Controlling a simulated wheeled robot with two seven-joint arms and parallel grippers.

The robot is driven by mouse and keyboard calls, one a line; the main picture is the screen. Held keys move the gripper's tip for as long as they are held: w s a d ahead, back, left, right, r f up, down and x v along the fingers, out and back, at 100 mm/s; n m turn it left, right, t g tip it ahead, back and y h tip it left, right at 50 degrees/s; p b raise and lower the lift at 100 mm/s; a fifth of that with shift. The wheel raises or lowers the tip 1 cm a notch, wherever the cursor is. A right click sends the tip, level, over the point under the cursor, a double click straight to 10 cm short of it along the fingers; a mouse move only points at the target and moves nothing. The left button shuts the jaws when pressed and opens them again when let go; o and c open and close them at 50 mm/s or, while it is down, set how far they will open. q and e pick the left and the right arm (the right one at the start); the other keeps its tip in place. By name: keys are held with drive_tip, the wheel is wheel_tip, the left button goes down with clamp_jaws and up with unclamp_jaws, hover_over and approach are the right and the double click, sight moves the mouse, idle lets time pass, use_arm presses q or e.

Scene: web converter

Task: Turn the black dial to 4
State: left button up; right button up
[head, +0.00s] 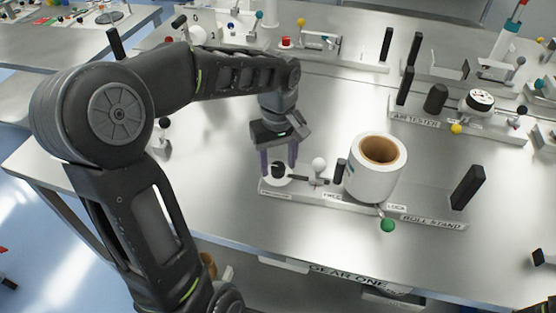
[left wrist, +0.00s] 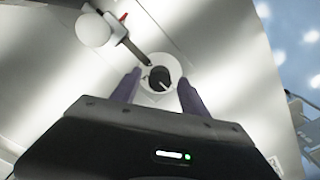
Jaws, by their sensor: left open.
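The black dial (head: 278,168) sits on a round white base at the left end of the roll stand (head: 433,221). In the left wrist view the dial (left wrist: 160,78) shows a pale pointer line, and its numbers cannot be read. My left gripper (head: 279,168) points down over the dial with its purple fingers apart. In the left wrist view the fingers (left wrist: 160,92) stand on either side of the dial, with a gap on each side. Whether they reach down to the dial's height I cannot tell. My right gripper is not in view.
A lever with a white ball (head: 319,164) stands just right of the dial; the ball also shows in the left wrist view (left wrist: 91,30). A white roll (head: 374,180), a green knob (head: 388,225) and a black upright (head: 467,187) are farther right. The air tester (head: 462,124) stands behind.

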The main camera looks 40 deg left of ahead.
use_arm(q)
drive_tip(key=shift+c, duration=0.3)
clamp_jaws()
idle(0.3)
